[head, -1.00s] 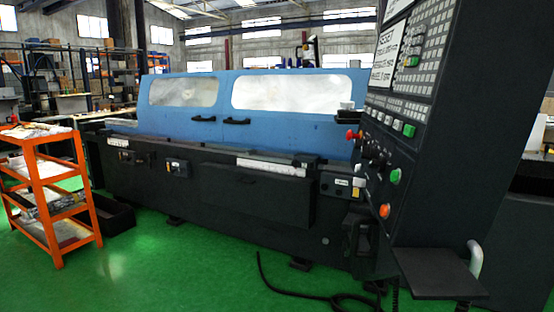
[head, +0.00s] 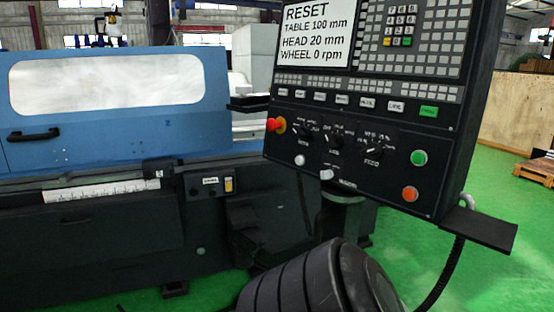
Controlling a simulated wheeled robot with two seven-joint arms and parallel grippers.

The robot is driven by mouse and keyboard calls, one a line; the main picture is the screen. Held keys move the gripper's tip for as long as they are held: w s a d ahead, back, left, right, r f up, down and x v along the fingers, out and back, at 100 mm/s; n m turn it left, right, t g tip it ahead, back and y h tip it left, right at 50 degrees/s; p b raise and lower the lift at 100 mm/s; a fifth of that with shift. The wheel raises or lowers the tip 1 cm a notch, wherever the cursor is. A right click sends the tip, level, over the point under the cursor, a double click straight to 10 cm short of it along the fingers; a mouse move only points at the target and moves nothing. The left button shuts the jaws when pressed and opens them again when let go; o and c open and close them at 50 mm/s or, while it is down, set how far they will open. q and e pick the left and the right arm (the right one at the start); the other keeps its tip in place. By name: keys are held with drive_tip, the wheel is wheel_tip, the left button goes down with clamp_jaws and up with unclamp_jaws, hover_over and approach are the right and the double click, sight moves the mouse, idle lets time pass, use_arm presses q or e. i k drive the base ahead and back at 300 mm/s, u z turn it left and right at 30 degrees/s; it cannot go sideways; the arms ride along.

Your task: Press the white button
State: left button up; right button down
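The control panel (head: 370,130) of the grinder stands right of centre in the head view, tilted, with its face toward me. A small round white button (head: 300,160) sits on its lower left, below a black rotary knob (head: 305,131). A second whitish control (head: 326,174), more like a small switch or knob, sits just right of it and lower. Nothing covers or touches the white button. Neither gripper shows. A dark ribbed, rounded part, apparently of my arm, shows at the bottom centre below the panel, with no fingers visible.
The panel also carries a red emergency stop (head: 276,125), a green button (head: 418,158) and an orange button (head: 410,194). A black shelf (head: 480,229) juts out at its lower right. The blue grinder housing (head: 105,95) fills the left. Green floor shows at right.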

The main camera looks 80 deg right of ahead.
sight(299, 160)
drive_tip(key=z, duration=1.1)
drive_tip(key=i, duration=0.95)
drive_tip(key=z, duration=1)
